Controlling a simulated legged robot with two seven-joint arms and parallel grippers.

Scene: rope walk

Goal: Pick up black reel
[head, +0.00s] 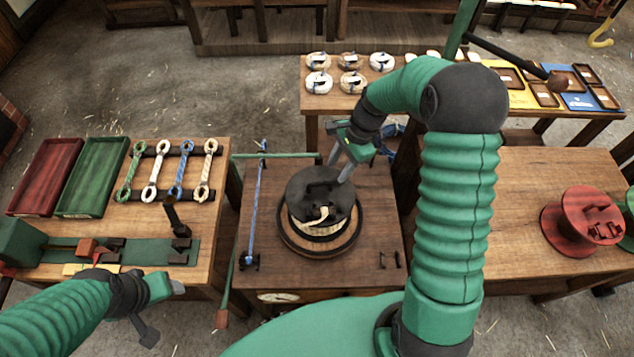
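The black reel (306,191) sits flat on a round wooden turntable (290,240) in the middle of the centre table. It has a handle on top and pale rope around its core. My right gripper (339,167) reaches down from above to the reel's upper right edge. Its fingers look apart with nothing between them, and I cannot tell whether one touches the reel. My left gripper (164,311) is open and empty at the lower left, in front of the left table and well away from the reel.
The left table holds a red tray (45,178), a green tray (92,178) and several rope loops. A red reel (583,221) is on the right table. Rope coils (319,83) lie on the back table.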

